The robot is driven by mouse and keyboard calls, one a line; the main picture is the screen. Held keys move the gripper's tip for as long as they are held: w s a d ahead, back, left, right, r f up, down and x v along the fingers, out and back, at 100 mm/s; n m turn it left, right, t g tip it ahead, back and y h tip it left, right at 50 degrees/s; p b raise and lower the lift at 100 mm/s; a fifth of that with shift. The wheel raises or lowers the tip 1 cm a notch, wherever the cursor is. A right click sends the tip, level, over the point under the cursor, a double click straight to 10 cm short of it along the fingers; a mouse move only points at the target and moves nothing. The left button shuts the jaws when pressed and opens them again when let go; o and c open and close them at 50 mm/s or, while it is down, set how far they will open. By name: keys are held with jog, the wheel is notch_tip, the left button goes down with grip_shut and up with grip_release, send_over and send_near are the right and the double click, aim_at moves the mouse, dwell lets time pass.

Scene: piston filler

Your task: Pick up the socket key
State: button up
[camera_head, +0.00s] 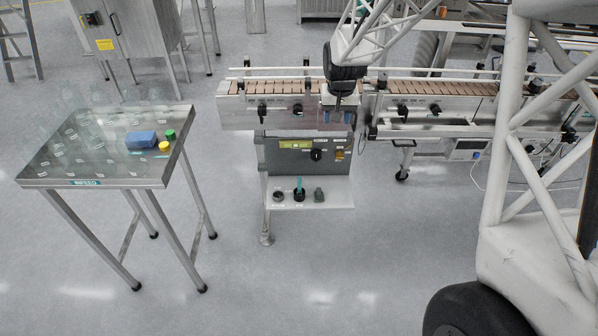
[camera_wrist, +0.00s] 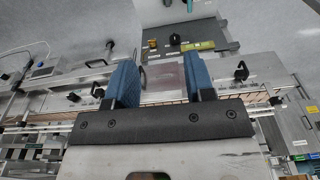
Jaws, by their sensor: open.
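A small white shelf (camera_head: 335,205) below the control panel carries three small items: a dark round piece (camera_head: 278,195), a dark piece with an upright teal part (camera_head: 299,189), and a grey-green block-like piece (camera_head: 319,195). I cannot tell for sure which of these is the socket key. My gripper (camera_head: 335,119) is at the front of the conveyor, above and slightly right of the shelf items, well apart from them. In the wrist view its two blue fingers (camera_wrist: 160,78) are spread with nothing between them. The shelf items do not show clearly there.
The conveyor (camera_head: 270,88) runs behind my gripper. The control panel (camera_head: 300,155) stands between it and the shelf; it also shows in the wrist view (camera_wrist: 185,38). A steel table (camera_head: 95,172) at left holds clear pieces, a blue block (camera_head: 140,139) and green and yellow items. The floor in front is clear.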

jog(key=w+a+f, duration=0.3)
jog(key=w+f, duration=0.5)
jog(key=f, duration=0.1)
jog(key=g, duration=0.1)
send_over(299, 183)
jog(key=f, duration=3.3)
jog(key=shift+d, duration=0.2)
jog(key=shift+f, duration=0.4)
jog(key=shift+f, duration=1.25)
jog(key=shift+f, duration=0.1)
jog(key=shift+a+f, duration=0.1)
jog(key=shift+f, duration=2.4)
